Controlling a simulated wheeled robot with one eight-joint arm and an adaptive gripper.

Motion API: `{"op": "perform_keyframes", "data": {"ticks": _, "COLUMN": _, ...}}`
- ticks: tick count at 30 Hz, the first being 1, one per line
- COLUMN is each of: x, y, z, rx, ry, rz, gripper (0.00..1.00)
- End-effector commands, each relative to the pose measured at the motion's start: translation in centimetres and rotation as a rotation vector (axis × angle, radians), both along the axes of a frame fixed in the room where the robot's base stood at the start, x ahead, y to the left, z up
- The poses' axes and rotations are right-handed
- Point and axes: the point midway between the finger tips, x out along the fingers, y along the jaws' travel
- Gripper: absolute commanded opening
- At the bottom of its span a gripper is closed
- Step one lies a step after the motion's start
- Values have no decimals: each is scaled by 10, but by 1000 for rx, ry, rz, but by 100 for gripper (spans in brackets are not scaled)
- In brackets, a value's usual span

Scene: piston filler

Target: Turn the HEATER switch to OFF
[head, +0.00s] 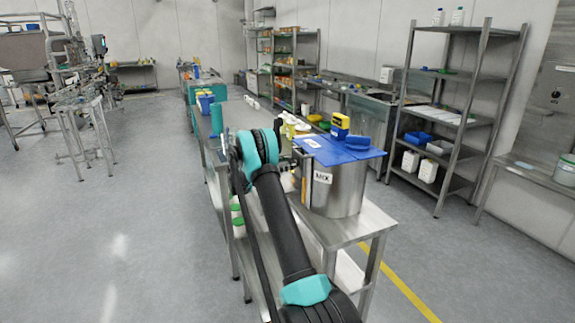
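No HEATER switch can be made out in the head view. A steel machine with a hopper and frame (85,95) stands at the far left, partly cut off by the picture edge. A small dark box (100,44) is on its right side, too small to read. My black and teal arm reaches up from the bottom centre to a bent joint in front of the steel table. I cannot make out my gripper's fingers.
A steel table (350,222) at centre holds a steel pot (345,190) labelled MIX, with a blue lid (338,150). A shelf rack (455,115) stands at right. Grey floor is open at left, between the table and the machine. A yellow line (400,283) runs along the floor.

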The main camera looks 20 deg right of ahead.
Motion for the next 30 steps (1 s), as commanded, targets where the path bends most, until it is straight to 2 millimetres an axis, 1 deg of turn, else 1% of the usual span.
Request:
{"op": "perform_keyframes", "data": {"ticks": 1, "x": 0, "y": 0, "z": 0, "rx": 0, "ry": 0, "rz": 0, "gripper": 57}}
{"op": "perform_keyframes", "data": {"ticks": 6, "x": 0, "y": 0, "z": 0, "rx": 0, "ry": 0, "rz": 0, "gripper": 36}}
{"op": "perform_keyframes", "data": {"ticks": 7, "x": 0, "y": 0, "z": 0, "rx": 0, "ry": 0, "rz": 0, "gripper": 33}}
{"op": "perform_keyframes", "data": {"ticks": 14, "x": 0, "y": 0, "z": 0, "rx": -1, "ry": 19, "rz": 0, "gripper": 33}}
{"op": "perform_keyframes", "data": {"ticks": 20, "x": 0, "y": 0, "z": 0, "rx": -3, "ry": 99, "rz": 0, "gripper": 33}}
{"op": "perform_keyframes", "data": {"ticks": 30, "x": 2, "y": 1, "z": 0, "rx": -13, "ry": 383, "rz": 0, "gripper": 33}}
